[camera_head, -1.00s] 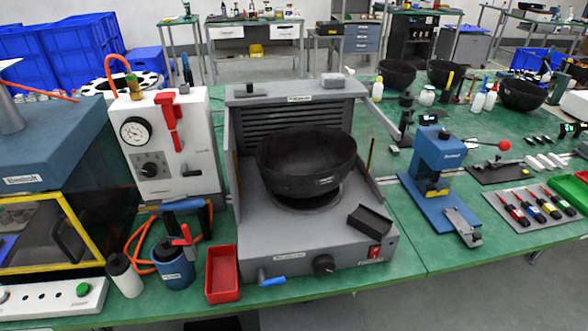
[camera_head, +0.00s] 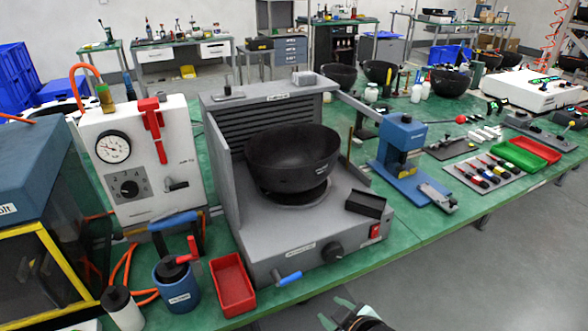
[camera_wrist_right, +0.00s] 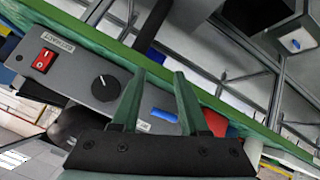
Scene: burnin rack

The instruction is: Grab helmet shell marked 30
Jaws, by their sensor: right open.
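A black bowl-shaped helmet shell (camera_head: 293,152) sits open side up on the grey machine (camera_head: 300,245) in the middle of the head view. Its small label cannot be read. More black shells stand at the back of the bench, among them one at the left (camera_head: 338,76), one beside it (camera_head: 381,71) and one farther right (camera_head: 450,83). No number 30 is legible. My right gripper (camera_head: 336,311) is open and empty, low in front of the bench edge. The right wrist view shows its two green fingers (camera_wrist_right: 158,88) apart before the machine's front panel. My left gripper is out of view.
A red tray (camera_head: 233,286), a blue pot (camera_head: 177,285) and a white gauge box (camera_head: 140,165) stand left of the machine. A blue press (camera_head: 400,150) stands to its right. A blue-handled lever (camera_head: 288,278) juts from the machine's front. The floor right of the bench is clear.

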